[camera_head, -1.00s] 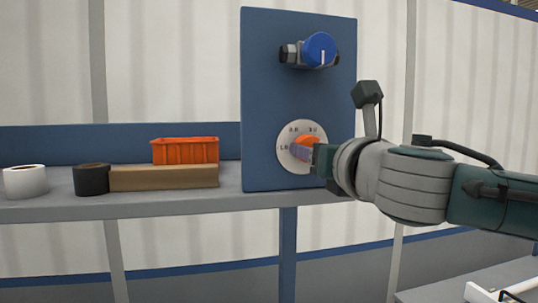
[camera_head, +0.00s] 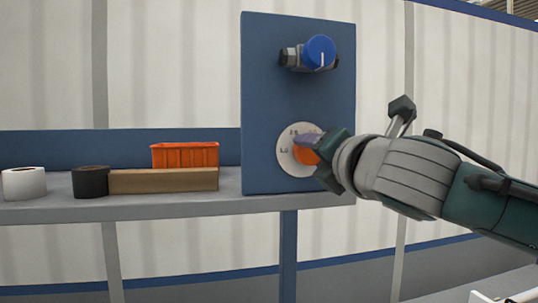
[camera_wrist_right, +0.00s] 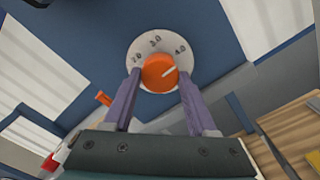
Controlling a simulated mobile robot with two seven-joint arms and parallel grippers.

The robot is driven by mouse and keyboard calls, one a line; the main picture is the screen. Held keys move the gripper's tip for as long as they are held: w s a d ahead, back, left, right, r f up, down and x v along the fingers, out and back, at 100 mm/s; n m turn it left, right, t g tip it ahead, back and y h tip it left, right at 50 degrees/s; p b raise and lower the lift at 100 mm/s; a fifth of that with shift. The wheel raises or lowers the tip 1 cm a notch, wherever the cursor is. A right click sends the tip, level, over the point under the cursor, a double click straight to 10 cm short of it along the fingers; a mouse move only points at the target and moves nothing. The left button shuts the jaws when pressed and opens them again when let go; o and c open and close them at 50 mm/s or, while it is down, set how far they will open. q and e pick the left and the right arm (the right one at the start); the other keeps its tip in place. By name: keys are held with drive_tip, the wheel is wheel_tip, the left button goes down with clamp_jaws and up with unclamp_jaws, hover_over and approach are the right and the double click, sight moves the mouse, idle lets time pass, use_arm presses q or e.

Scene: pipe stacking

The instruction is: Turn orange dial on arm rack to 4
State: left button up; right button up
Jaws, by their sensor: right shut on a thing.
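The orange dial (camera_head: 306,157) sits on a round white scale plate (camera_head: 286,158) low on a blue panel (camera_head: 262,100). It also shows in the right wrist view (camera_wrist_right: 158,73). There its white mark points right and slightly up, a little below the 4.0 label on the scale. The 2.0 and 3.0 labels show to the left and above. My right gripper (camera_head: 307,144) is shut on the orange dial, with a purple finger (camera_wrist_right: 122,103) on either side of it. In the head view the gripper hides the right part of the scale. My left gripper is not in view.
A blue knob (camera_head: 319,52) on a fitting sits above on the same panel. On the grey shelf (camera_head: 130,206) to the left are an orange crate (camera_head: 185,155), a brown block (camera_head: 163,180), a black roll (camera_head: 91,182) and a white roll (camera_head: 24,184).

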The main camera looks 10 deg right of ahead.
idle(0.5)
drive_tip(key=o, duration=1.4)
drive_tip(key=shift+c, duration=0.2)
drive_tip(key=shift+s, duration=0.1)
drive_tip(key=s+b, duration=0.4)
drive_tip(key=s, duration=0.5)
drive_tip(key=shift+s+d, duration=0.15)
drive_tip(key=shift+s, duration=0.2)
